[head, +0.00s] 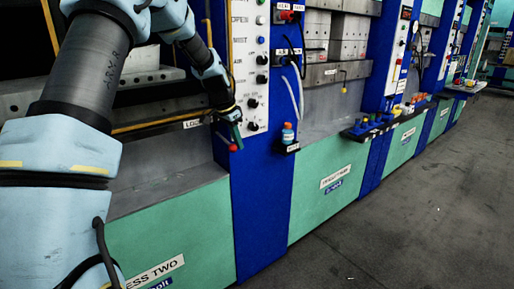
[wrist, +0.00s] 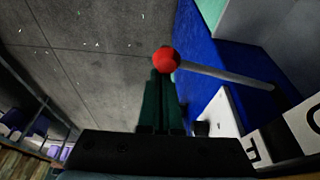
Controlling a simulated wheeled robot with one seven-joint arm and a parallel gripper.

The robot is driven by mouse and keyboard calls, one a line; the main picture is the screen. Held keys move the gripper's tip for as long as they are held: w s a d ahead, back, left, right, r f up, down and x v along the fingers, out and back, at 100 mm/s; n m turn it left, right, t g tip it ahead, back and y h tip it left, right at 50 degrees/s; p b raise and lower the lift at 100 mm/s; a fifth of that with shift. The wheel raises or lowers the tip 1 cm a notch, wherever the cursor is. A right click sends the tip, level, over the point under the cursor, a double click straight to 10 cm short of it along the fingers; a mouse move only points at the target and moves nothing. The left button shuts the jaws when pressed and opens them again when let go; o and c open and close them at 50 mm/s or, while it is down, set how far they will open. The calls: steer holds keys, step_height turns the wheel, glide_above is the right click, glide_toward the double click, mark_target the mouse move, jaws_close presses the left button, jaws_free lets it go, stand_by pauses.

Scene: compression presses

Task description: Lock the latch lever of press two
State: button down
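The latch lever of press two shows in the wrist view as a grey rod (wrist: 225,75) with a red ball knob (wrist: 166,60) at its free end. The red knob also shows in the head view (head: 233,147), low on the blue column beside press two (head: 150,240). My gripper (wrist: 160,78) has dark green fingers lying close together, apparently shut with nothing between them. Their tips are right at the knob, which overlaps them in the picture; I cannot tell whether they touch. In the head view my gripper (head: 236,131) is just above the knob.
A white control panel (head: 256,70) with knobs and buttons is close beside my gripper. A small bottle (head: 288,133) stands on a ledge to the right. A white label (head: 192,124) is left of my gripper. Grey floor (head: 410,200) is clear in front.

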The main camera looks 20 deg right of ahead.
mark_target(228, 144)
steer(key=a+m, duration=0.1)
steer(key=a, duration=0.2)
steer(key=shift+s+a+m+b, duration=0.1)
steer(key=shift+a+m+b, duration=0.2)
steer(key=shift+b, duration=0.1)
steer(key=a, duration=0.3)
steer(key=shift+b, duration=0.3)
steer(key=shift+a+f, duration=0.1)
steer(key=shift+a, duration=0.1)
steer(key=shift+d, duration=0.1)
